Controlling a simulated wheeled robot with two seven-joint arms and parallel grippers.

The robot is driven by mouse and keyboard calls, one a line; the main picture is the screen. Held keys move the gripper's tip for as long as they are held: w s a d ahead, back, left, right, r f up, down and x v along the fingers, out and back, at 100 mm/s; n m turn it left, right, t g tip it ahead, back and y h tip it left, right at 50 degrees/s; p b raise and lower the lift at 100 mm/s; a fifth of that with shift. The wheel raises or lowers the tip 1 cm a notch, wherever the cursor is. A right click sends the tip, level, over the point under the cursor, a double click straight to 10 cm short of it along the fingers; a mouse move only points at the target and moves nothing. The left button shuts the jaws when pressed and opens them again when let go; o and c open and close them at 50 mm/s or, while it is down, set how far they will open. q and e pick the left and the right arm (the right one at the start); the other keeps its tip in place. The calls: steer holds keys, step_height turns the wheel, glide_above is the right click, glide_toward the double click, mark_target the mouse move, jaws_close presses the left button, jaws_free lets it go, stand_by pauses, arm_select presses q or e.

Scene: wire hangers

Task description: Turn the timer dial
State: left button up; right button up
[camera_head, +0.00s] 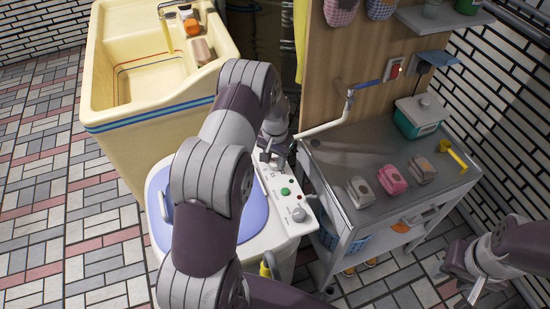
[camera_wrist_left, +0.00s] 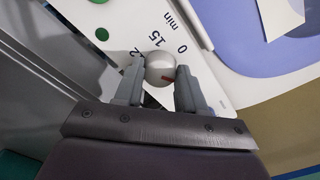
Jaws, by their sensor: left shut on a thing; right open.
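The timer dial (camera_wrist_left: 157,61) is a round pale grey knob with a red pointer mark, on a white panel printed with 0, 15 and "min". The red mark sits at the dial's lower right in the left wrist view. My left gripper (camera_wrist_left: 160,72) is shut on the dial, one finger on each side. In the head view my left gripper (camera_head: 267,152) is at the far end of the washing machine's control panel (camera_head: 269,184) and hides the dial. My right gripper (camera_head: 466,280) is open and empty at the lower right, away from the machine.
The panel also has a green button (camera_head: 285,191) and a second grey knob (camera_head: 299,214). A blue lid (camera_head: 245,205) covers the machine. A cream sink (camera_head: 150,120) stands behind.

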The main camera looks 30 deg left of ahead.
mark_target(275, 162)
arm_select(q)
steer(key=o, duration=1.1)
steer(key=shift+c, duration=0.2)
step_height(275, 162, up, 13)
steer(key=shift+f+p, duration=0.15)
steer(key=shift+p, duration=0.2)
